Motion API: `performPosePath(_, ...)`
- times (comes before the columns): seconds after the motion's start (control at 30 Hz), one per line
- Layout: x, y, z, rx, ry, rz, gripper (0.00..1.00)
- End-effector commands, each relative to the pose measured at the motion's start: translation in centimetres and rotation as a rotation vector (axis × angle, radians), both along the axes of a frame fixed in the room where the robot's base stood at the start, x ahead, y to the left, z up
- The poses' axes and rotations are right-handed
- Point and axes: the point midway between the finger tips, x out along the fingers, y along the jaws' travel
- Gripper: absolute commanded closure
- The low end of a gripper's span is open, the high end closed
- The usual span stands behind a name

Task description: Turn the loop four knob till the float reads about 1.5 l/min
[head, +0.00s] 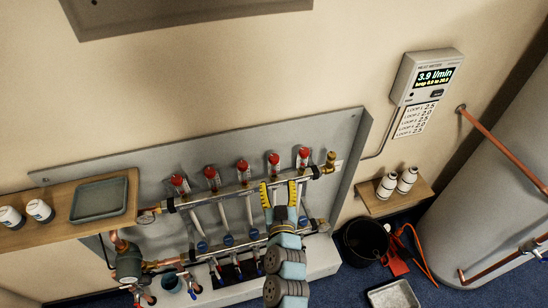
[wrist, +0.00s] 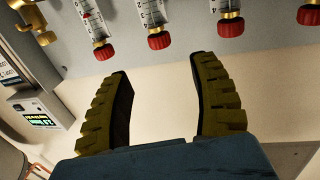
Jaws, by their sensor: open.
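The fourth knob from the left, taken as loop four (head: 273,158), is just above my gripper (head: 278,184) in the head view. In the wrist view, which is inverted, this knob (wrist: 159,40) sits beyond and between the fingertips of my gripper (wrist: 160,68). The jaws are open, empty and apart from the knob. Its gauge (wrist: 151,12) shows scale marks, but the float reading is too small to tell.
A neighbouring red knob (wrist: 104,52) and another (wrist: 230,25) flank it closely. A wooden shelf (head: 120,212) with a grey tray juts out at left. A small shelf (head: 415,200) with white bottles, a black bucket (head: 365,240) and a tank (head: 490,200) stand at right.

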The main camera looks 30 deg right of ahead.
Motion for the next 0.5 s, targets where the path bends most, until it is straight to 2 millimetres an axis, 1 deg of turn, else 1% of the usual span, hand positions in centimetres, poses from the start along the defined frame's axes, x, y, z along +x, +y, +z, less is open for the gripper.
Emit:
performPosePath(0.1, 1.3, -0.7, 0.3, -0.001, -0.004, -0.001, 0.39)
performPosePath(0.5, 5.4, -2.7, 0.0, 0.001, 0.002, 0.001, 0.39)
